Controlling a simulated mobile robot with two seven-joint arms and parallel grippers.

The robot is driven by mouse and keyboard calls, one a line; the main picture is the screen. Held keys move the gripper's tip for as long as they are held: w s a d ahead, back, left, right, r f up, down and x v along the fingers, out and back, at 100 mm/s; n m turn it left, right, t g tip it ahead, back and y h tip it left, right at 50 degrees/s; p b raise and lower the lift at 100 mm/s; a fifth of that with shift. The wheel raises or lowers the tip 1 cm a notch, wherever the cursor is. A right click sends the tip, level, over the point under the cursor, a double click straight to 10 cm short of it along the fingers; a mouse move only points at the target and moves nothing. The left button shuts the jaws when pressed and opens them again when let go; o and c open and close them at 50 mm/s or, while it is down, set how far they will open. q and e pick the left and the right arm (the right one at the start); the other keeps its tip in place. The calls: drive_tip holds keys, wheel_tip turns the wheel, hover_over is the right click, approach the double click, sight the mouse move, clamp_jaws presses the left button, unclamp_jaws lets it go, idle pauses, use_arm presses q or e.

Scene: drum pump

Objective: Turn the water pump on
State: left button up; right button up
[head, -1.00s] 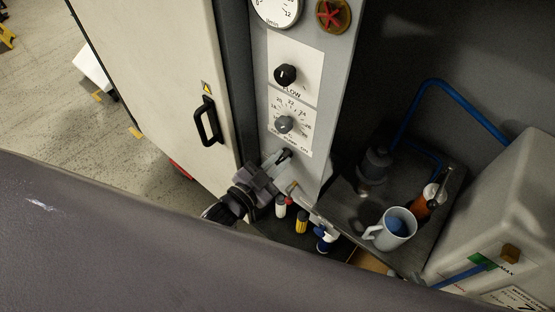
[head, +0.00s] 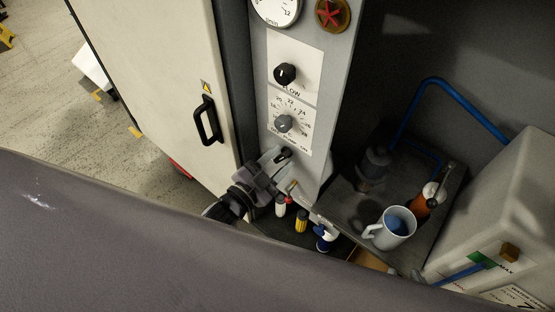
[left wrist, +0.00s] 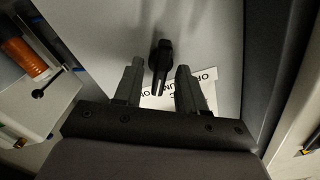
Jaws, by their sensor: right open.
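A small black rotary switch (head: 283,155) sits low on the grey control panel (head: 318,115), below the two dials. In the left wrist view the switch (left wrist: 161,62) shows a black lever pointing toward the gripper, beside a white printed label (left wrist: 200,88). My left gripper (head: 277,162) is at the panel's lower part. In the left wrist view its two fingers (left wrist: 158,78) are open, one on each side of the switch lever, with gaps visible on both sides. My right gripper is not in view.
Above are a FLOW knob (head: 285,74), a temperature knob (head: 284,124), a gauge (head: 277,8) and a red valve wheel (head: 332,13). A cabinet door with a black handle (head: 206,122) is at left. A mug (head: 394,228) and bottle (head: 428,200) stand on the right shelf (head: 350,205).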

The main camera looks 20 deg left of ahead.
use_arm(q)
drive_tip(key=v, duration=0.7)
idle(0.3)
drive_tip(key=shift+s, duration=0.1)
idle(0.3)
drive_tip(key=s+a+n+g+y+p, duration=0.2)
drive_tip(key=s+n+g+p, duration=0.1)
drive_tip(key=s+n, duration=0.1)
drive_tip(key=s+a+r+n+g+y+p, duration=0.1)
drive_tip(key=s+a+n+g+y+p, duration=0.1)
drive_tip(key=s, duration=0.4)
drive_tip(key=shift+s+n+g+y+p, duration=0.35)
drive_tip(key=shift+n+g+p, duration=0.15)
drive_tip(key=shift+n+p, duration=0.65)
